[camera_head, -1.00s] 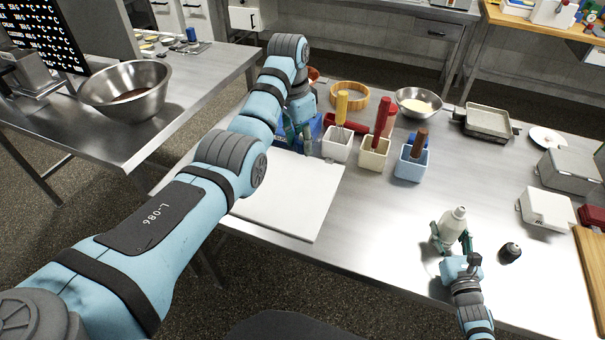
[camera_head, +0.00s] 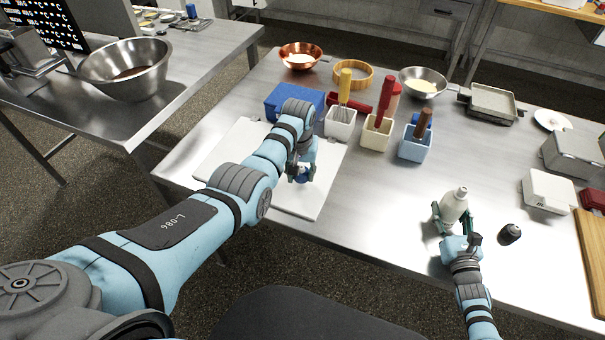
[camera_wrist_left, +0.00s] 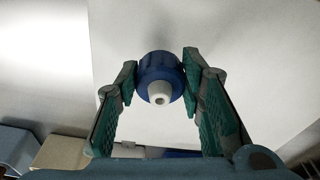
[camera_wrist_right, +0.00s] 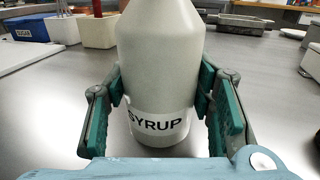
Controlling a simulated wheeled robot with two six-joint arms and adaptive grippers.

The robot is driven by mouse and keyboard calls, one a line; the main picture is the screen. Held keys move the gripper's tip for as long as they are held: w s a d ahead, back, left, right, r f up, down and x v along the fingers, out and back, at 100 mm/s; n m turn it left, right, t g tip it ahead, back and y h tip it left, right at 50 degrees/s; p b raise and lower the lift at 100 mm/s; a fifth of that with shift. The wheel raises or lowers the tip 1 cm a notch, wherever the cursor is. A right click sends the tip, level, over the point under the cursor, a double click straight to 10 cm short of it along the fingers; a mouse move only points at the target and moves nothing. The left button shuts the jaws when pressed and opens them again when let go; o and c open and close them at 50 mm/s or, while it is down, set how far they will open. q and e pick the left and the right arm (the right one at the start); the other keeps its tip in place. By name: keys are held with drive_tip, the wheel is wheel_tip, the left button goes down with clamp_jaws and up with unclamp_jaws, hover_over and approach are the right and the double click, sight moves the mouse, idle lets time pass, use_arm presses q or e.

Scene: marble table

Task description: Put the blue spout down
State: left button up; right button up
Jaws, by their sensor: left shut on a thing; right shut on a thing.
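The blue spout (camera_wrist_left: 160,78) has a ribbed blue cap and a white nozzle pointing at the left wrist camera. My left gripper (camera_wrist_left: 160,80) is shut on it, one finger on each side, above the white board (camera_wrist_left: 120,30). In the head view, the left gripper (camera_head: 301,174) and the spout are over the right part of the white board (camera_head: 235,150); the gap beneath is hard to judge. My right gripper (camera_wrist_right: 160,95) is shut on the white syrup bottle (camera_wrist_right: 160,60), which stands upright on the table in the head view (camera_head: 455,206).
A black cap (camera_head: 510,233) lies right of the bottle. A blue box (camera_head: 293,103) and containers with handled tools, one of them light blue (camera_head: 413,148), stand behind the board. Bare steel table (camera_head: 370,200) lies between board and bottle.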

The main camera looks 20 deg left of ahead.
sight(300, 176)
use_arm(q)
drive_tip(key=shift+f, duration=0.9)
drive_tip(key=shift+f, duration=0.1)
drive_tip(key=o, duration=0.9)
drive_tip(key=shift+o, duration=0.2)
wheel_tip(300, 176, up, 12)
drive_tip(key=s, duration=0.1)
drive_tip(key=shift+s+d, duration=0.15)
drive_tip(key=shift+s, duration=0.05)
use_arm(e)
drive_tip(key=o, duration=1.4)
